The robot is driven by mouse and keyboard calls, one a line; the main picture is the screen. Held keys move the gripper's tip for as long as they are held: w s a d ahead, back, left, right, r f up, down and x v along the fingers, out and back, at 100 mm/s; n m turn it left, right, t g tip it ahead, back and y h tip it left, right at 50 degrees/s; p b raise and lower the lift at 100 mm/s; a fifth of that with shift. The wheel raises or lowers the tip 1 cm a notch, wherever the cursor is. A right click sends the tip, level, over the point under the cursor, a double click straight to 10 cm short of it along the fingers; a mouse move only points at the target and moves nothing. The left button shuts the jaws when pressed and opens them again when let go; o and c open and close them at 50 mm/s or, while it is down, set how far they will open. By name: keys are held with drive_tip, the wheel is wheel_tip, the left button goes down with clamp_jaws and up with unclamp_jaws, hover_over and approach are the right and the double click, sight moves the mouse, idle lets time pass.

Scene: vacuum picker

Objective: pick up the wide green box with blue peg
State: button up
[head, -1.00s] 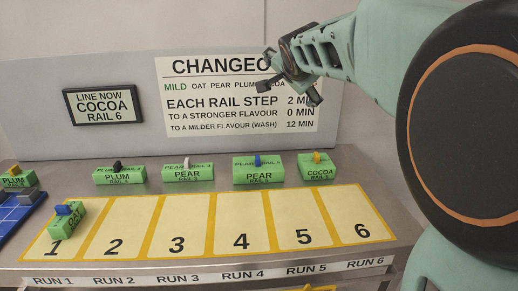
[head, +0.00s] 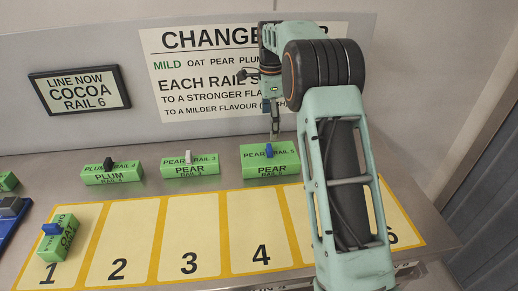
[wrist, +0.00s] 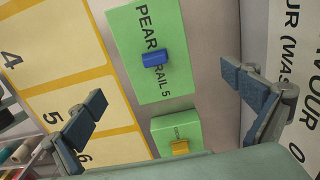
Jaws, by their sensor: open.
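The wide green box (head: 270,168) labelled PEAR, RAIL 5 has a blue peg (head: 269,150) on top. It stands on the steel counter behind slot 4. In the wrist view the wide green box (wrist: 150,82) and its blue peg (wrist: 153,57) lie beyond the fingers, left of the middle. My gripper (head: 275,128) hangs just above and behind the box. In the wrist view my gripper (wrist: 168,103) has its fingers spread wide with nothing between the tips. The box appears clear of both fingers.
A green COCOA box with a yellow peg (wrist: 181,148) is close beside it. The PEAR RAIL 3 box (head: 190,168) and PLUM box (head: 112,176) stand to the left. An OAT box with a blue peg (head: 62,243) sits on slot 1. A sign wall (head: 210,65) rises behind.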

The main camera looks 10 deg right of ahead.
sight(269, 147)
drive_tip(key=f, duration=1)
drive_tip(key=shift+s+f+p, duration=0.3)
drive_tip(key=shift+s+f, duration=0.05)
drive_tip(key=shift+f, duration=0.05)
drive_tip(key=shift+c, duration=0.3)
drive_tip(key=c, duration=1)
drive_tip(key=shift+c, duration=0.9)
drive_tip(key=shift+r, duration=0.1)
